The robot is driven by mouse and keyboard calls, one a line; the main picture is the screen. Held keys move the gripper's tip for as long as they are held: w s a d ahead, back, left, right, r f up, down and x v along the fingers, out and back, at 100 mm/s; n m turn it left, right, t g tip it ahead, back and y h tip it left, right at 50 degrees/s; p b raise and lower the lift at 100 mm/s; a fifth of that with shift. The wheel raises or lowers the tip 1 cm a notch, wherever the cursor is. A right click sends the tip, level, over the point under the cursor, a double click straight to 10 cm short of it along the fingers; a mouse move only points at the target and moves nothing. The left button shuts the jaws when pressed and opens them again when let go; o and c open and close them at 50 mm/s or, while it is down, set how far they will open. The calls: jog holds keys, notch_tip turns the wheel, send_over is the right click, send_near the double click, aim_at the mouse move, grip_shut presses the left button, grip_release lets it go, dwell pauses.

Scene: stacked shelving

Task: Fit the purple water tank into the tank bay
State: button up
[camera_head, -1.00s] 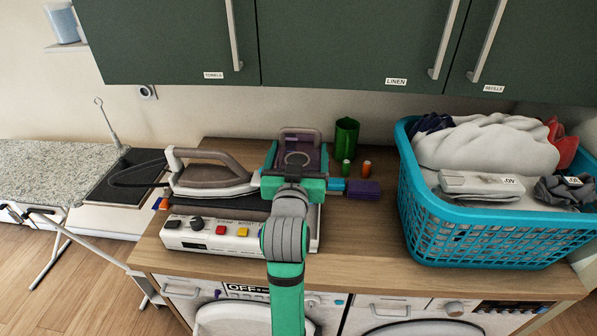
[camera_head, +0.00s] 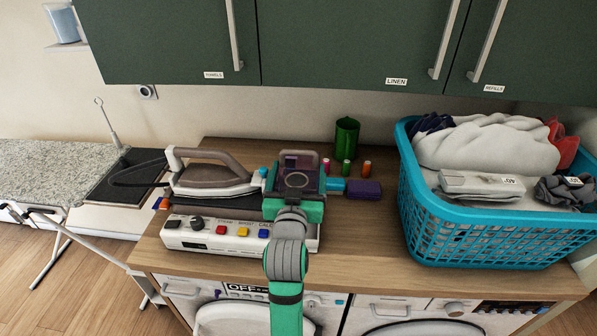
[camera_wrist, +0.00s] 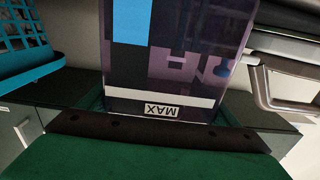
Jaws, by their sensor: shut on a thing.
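The purple water tank (camera_head: 297,172) is a see-through purple box with a grey handle frame. It stands between the fingers of my green gripper (camera_head: 294,203), at the right end of the ironing station. In the wrist view the tank (camera_wrist: 190,60) fills the upper middle, with a white band and a MAX label near its lower edge. My gripper (camera_wrist: 150,125) is shut on it. The steam station base (camera_head: 215,232) has knobs and coloured buttons, and the iron (camera_head: 212,178) rests on it. The tank bay is hidden behind my gripper and the tank, so I cannot tell whether the tank is seated.
Right of the tank are a dark purple block (camera_head: 363,189), a green cup (camera_head: 346,138) and several small thread spools (camera_head: 346,168). A blue laundry basket (camera_head: 480,235) stands at the right. The counter (camera_head: 365,240) between is clear. Dark green cabinets (camera_head: 350,45) hang above.

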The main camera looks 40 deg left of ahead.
jog(key=shift+d+f, duration=0.15)
jog(key=shift+f, duration=2.6)
jog(key=shift+f, duration=1.75)
dwell(0.3)
jog(key=shift+w+r, duration=0.1)
jog(key=shift+r, duration=0.05)
jog(key=shift+r, duration=1.25)
dwell(0.3)
dwell(0.6)
dwell(0.9)
